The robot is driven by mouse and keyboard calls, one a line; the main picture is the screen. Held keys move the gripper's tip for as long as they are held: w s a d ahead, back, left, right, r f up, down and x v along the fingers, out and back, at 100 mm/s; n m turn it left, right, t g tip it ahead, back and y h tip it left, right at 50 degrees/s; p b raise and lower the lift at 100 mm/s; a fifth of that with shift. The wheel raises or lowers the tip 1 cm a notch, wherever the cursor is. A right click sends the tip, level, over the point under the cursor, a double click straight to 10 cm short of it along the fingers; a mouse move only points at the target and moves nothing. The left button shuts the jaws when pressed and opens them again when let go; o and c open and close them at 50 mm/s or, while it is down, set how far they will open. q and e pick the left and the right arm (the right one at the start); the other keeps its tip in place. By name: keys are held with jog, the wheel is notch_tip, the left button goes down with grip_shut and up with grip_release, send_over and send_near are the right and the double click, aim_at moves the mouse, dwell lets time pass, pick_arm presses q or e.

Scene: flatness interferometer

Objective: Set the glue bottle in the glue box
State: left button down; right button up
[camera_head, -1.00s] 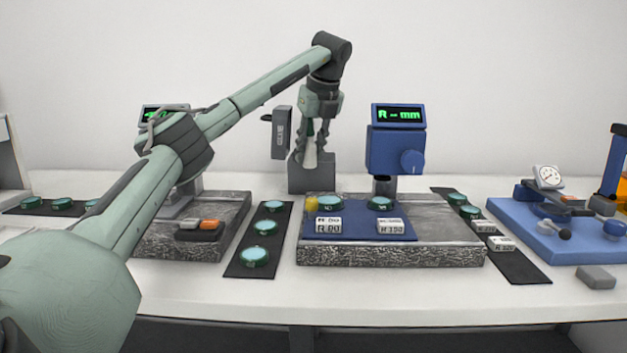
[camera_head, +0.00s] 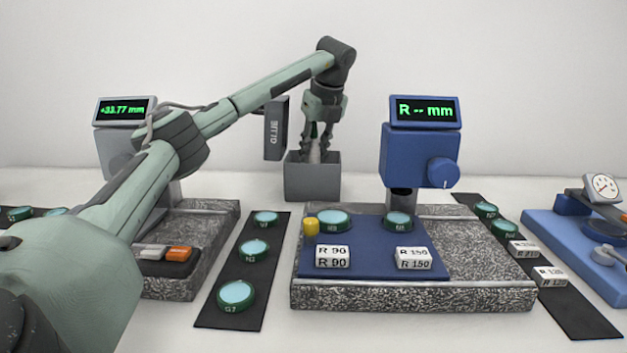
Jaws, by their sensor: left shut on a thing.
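The grey glue box (camera_head: 312,183) stands at the back of the table, left of the blue gauge. My left gripper (camera_head: 316,146) points down over it, shut on the pale glue bottle (camera_head: 315,156). The bottle is upright between the fingers, and its lower part is hidden behind the box's front wall. I cannot tell whether it touches the bottom of the box. My right gripper is not in view.
A dark plate (camera_head: 275,128) with sideways lettering rises just left of the box. The blue gauge (camera_head: 420,155) stands to the right. A black mat (camera_head: 245,285) with several green-rimmed discs lies in front, beside a speckled stone slab (camera_head: 480,245).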

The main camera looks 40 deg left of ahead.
pick_arm(q)
notch_tip(320, 180, down, 3)
jog(key=shift+r, duration=0.15)
notch_tip(320, 180, down, 3)
jog(key=shift+f, duration=0.1)
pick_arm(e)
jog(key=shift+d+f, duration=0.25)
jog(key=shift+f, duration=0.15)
pick_arm(q)
jog(key=shift+f, duration=0.1)
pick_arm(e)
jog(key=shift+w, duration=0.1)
pick_arm(q)
jog(key=c, duration=1.2)
grip_release()
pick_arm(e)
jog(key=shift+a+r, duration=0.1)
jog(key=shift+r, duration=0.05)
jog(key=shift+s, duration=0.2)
